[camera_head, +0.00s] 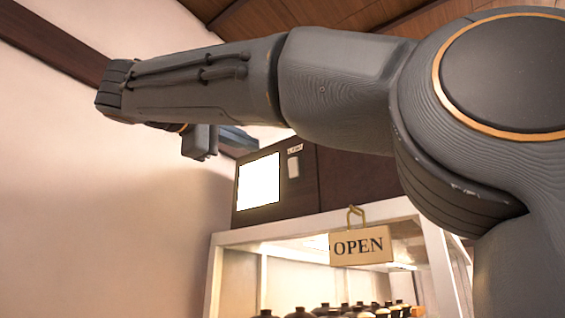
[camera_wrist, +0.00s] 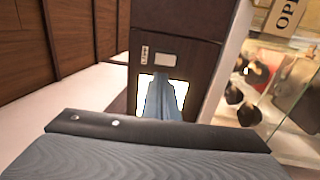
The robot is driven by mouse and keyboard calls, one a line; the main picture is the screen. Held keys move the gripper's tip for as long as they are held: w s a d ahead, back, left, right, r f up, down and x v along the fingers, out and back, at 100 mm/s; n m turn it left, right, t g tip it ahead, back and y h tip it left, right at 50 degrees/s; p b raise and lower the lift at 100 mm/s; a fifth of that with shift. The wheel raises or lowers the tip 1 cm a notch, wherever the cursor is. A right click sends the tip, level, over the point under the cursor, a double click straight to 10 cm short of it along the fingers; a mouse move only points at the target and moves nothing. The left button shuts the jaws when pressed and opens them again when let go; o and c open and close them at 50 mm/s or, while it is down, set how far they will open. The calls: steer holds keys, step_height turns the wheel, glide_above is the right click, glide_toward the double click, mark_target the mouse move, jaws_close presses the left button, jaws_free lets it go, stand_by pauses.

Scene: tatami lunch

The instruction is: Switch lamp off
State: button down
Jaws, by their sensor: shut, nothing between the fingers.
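The lamp is a bright white, lit square panel (camera_head: 258,183) set in the face of a dark wooden cabinet. A small pale switch plate (camera_head: 294,168) sits to its right, below a small label (camera_head: 294,149). In the wrist view the switch plate (camera_wrist: 166,59) shows clearly, and the lit panel (camera_wrist: 147,95) is partly hidden behind my gripper (camera_wrist: 168,98). My gripper is shut and empty, its tip appearing over the lit panel and short of the plate. I cannot tell whether it touches anything. In the head view my arm hides most of it.
An OPEN sign (camera_head: 360,246) hangs on the white-framed display case (camera_head: 216,280) under the cabinet. Dark-topped bottles (camera_head: 345,311) stand inside the case. A pale wall (camera_head: 110,200) lies to the left and a wooden ceiling (camera_head: 300,14) above.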

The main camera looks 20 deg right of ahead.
steer(key=p, duration=0.5)
glide_toward(293, 161)
steer(key=x, duration=0.4)
steer(key=shift+w+d, duration=0.1)
steer(key=shift+d, duration=0.15)
steer(key=shift+p+x, duration=0.3)
steer(key=shift+x, duration=0.65)
steer(key=shift+w, duration=0.1)
steer(key=shift+w+d+r, duration=0.1)
steer(key=s+a+r+b, duration=0.2)
steer(key=s+a+b, duration=0.1)
steer(key=s+a, duration=0.5)
steer(key=shift+a, duration=1.65)
